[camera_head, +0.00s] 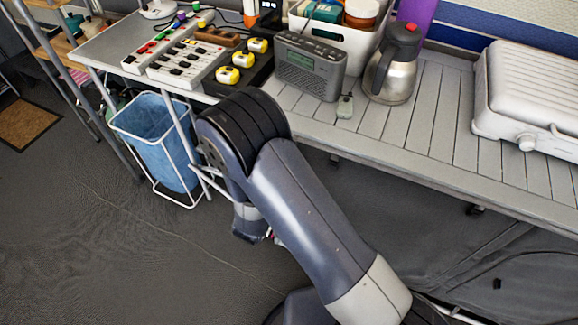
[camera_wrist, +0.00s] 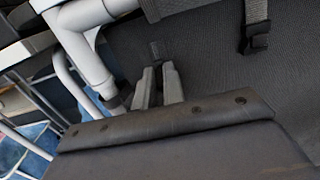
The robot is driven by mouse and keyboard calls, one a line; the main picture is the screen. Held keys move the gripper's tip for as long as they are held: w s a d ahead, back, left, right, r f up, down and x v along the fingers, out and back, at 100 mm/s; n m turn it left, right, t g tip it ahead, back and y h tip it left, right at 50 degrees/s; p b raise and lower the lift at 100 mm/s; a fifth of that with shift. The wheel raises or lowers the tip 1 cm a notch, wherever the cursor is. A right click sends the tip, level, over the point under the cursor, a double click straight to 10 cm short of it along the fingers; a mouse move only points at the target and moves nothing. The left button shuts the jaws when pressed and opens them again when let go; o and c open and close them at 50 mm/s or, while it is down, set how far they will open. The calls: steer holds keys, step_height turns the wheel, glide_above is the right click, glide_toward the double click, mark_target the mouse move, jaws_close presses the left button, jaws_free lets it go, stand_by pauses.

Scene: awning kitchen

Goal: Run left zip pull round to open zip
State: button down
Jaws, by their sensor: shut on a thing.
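My gripper (camera_wrist: 159,74) shows in the wrist view as two grey fingers close together against dark grey woven fabric (camera_wrist: 205,50). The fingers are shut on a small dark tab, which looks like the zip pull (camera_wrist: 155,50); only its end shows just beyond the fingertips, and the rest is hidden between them. The zip's line cannot be made out there. In the head view my arm hides the gripper and the pull. A small black tab (camera_head: 497,284) lies on the dark fabric at lower right; I cannot tell what it is.
Pale grey tubes (camera_wrist: 85,60) stand close left of my fingers, and a strap with a black buckle (camera_wrist: 256,38) hangs to the right. A slatted table (camera_head: 430,120) carries a radio (camera_head: 308,66), steel jug (camera_head: 393,70) and grill (camera_head: 530,95). A blue-lined bin (camera_head: 160,140) stands left.

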steer(key=shift+r, duration=0.75)
steer(key=c, duration=1.5)
jaws_free()
steer(key=v, duration=1)
steer(key=shift+s, duration=0.4)
steer(key=shift+w+a, duration=0.1)
steer(key=shift+w, duration=0.05)
steer(key=x, duration=1)
steer(key=shift+w+f, duration=0.25)
